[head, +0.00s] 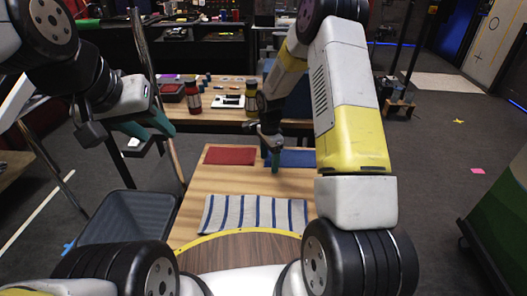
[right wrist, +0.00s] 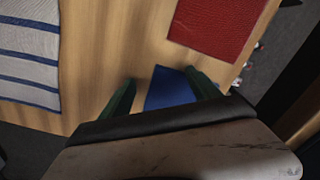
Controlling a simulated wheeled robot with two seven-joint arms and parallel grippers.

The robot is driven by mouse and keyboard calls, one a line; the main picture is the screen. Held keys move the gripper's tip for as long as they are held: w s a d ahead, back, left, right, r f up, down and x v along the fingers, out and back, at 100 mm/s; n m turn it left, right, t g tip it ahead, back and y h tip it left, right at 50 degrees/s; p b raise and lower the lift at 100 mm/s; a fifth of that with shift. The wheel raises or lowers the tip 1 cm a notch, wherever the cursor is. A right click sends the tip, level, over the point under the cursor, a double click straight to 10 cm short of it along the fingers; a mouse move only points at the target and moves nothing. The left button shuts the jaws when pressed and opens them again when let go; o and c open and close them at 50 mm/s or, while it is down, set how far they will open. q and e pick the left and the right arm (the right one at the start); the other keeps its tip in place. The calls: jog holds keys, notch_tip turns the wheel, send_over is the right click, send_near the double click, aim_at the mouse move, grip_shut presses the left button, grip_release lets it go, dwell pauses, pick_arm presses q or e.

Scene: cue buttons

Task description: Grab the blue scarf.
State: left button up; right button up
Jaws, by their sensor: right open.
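The blue scarf (head: 298,158) lies flat at the far right part of the wooden table, partly hidden by my right arm. My right gripper (head: 270,158) is open and empty above its left end, pointing down. In the right wrist view, the blue scarf (right wrist: 168,92) shows between the two green fingers (right wrist: 160,92); I cannot tell whether they touch it. My left gripper (head: 147,128) hangs at the left, off the table, with its two green fingers apart and nothing between them.
A red cloth (head: 230,155) lies left of the blue scarf. A striped white and blue cloth (head: 255,213) lies nearer me. A grey bin (head: 130,225) stands left of the table. A back table (head: 215,118) holds jars and small items.

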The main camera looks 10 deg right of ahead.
jog(key=shift+s+f, duration=0.15)
jog(key=shift+s, duration=0.05)
grip_shut()
dwell(0.5)
notch_tip(320, 180, up, 12)
jog(key=shift+w, duration=0.2)
dwell(0.3)
jog(key=shift+r, duration=0.25)
notch_tip(320, 180, up, 9)
jog(key=shift+f, duration=0.2)
